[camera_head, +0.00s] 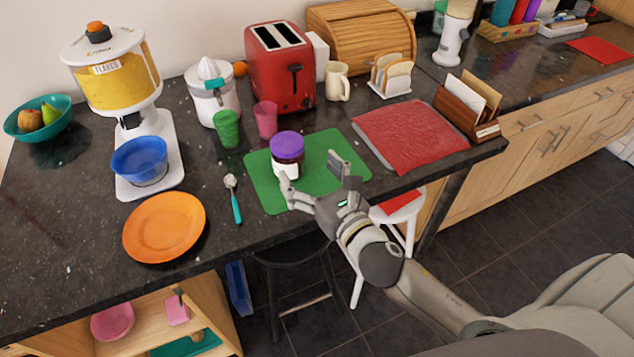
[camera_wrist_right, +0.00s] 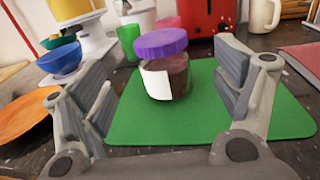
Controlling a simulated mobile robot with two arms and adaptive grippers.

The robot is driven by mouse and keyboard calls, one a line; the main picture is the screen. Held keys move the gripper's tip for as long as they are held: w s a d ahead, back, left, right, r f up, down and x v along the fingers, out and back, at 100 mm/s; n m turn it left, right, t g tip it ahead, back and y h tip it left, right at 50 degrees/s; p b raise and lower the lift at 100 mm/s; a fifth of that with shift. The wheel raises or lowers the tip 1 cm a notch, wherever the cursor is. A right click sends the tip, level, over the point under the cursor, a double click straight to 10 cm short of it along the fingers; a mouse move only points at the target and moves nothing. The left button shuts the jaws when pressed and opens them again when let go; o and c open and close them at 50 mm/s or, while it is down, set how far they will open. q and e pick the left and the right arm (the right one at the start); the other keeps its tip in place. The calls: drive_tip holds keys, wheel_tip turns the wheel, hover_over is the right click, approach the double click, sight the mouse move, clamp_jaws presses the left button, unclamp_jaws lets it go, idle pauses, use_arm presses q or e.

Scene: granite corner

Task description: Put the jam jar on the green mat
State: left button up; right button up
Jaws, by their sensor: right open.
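The jam jar (camera_head: 288,152) has a purple lid, dark contents and a white label. It stands upright on the green mat (camera_head: 322,180), towards the mat's back left part. It also shows in the right wrist view (camera_wrist_right: 164,68), with the green mat (camera_wrist_right: 200,125) around its base. My right gripper (camera_head: 312,170) is open over the front of the mat. Its fingers are spread to the left and right in front of the jar, and nothing is between the fingertips that I can see touching. My left gripper is not in the head view.
A green cup (camera_head: 227,129) and a pink cup (camera_head: 265,120) stand behind the mat's left side. A spoon with a teal handle (camera_head: 235,204) and an orange plate (camera_head: 164,228) lie to the left. A red toaster (camera_head: 281,75) stands behind. A red mat (camera_head: 410,135) lies to the right.

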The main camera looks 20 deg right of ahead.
drive_tip(key=shift+s+d, duration=0.25)
drive_tip(key=shift+s, duration=1.05)
